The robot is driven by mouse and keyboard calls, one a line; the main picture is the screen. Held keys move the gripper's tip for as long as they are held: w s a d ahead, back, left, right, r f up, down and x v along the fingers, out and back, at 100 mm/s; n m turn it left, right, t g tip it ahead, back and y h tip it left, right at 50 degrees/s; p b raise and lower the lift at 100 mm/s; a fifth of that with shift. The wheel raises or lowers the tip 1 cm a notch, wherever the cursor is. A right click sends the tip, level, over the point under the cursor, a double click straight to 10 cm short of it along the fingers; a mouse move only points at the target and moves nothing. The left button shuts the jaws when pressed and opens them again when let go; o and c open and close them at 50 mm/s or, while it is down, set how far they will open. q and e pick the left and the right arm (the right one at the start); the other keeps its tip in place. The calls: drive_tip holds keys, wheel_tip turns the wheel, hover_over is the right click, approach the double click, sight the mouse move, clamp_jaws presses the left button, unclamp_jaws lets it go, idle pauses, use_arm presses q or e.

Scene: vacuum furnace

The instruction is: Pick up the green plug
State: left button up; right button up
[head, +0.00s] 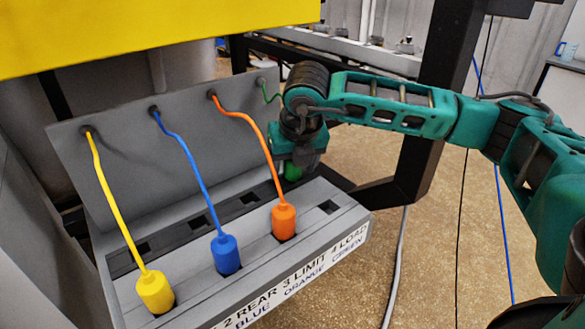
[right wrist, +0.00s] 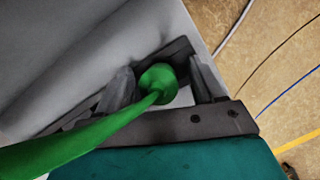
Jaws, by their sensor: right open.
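The green plug (head: 292,172) shows partly below my right gripper (head: 294,160) in the head view, at the right end of the grey panel. Its green cable (head: 269,93) runs from the panel's top right hole and passes behind my wrist. In the right wrist view the green plug (right wrist: 158,80) lies between the two fingers of my right gripper (right wrist: 163,86). The fingers are open, with a gap on each side of the plug. The cable crosses the lower left of that view. My left gripper is not in view.
Yellow (head: 155,290), blue (head: 226,253) and orange (head: 283,221) plugs stand in the front row of the grey socket console (head: 190,300). An empty front socket (head: 330,207) is at the right. A dark post (head: 440,90) stands behind my right arm. Floor is open to the right.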

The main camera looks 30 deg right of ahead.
drive_tip(key=c, duration=1.1)
drive_tip(key=shift+r, duration=0.15)
